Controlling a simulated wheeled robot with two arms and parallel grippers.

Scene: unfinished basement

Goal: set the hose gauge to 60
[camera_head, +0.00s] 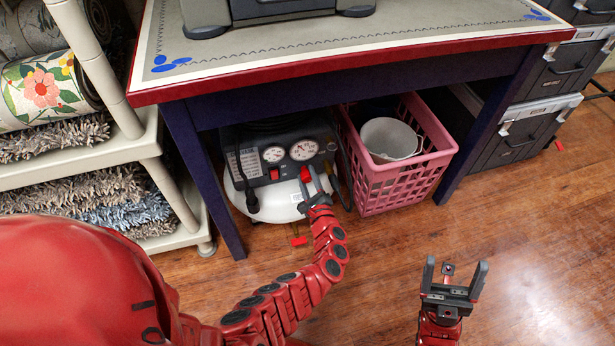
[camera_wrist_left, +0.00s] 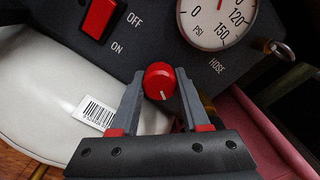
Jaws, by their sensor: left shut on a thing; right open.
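The compressor (camera_head: 275,165) stands on the floor under the table, with a dark panel and a white tank. The red knob (camera_wrist_left: 161,80) below the gauge has a white mark pointing to the lower right. My left gripper (camera_head: 311,184) is shut on this knob, one finger on each side. My right gripper (camera_head: 455,267) is open and empty above the floor.
A red ON/OFF switch (camera_wrist_left: 99,18) sits left of the knob. A pink basket (camera_head: 390,188) holding a white bucket (camera_head: 390,139) stands just right of the compressor. Table legs (camera_head: 205,180) flank the space.

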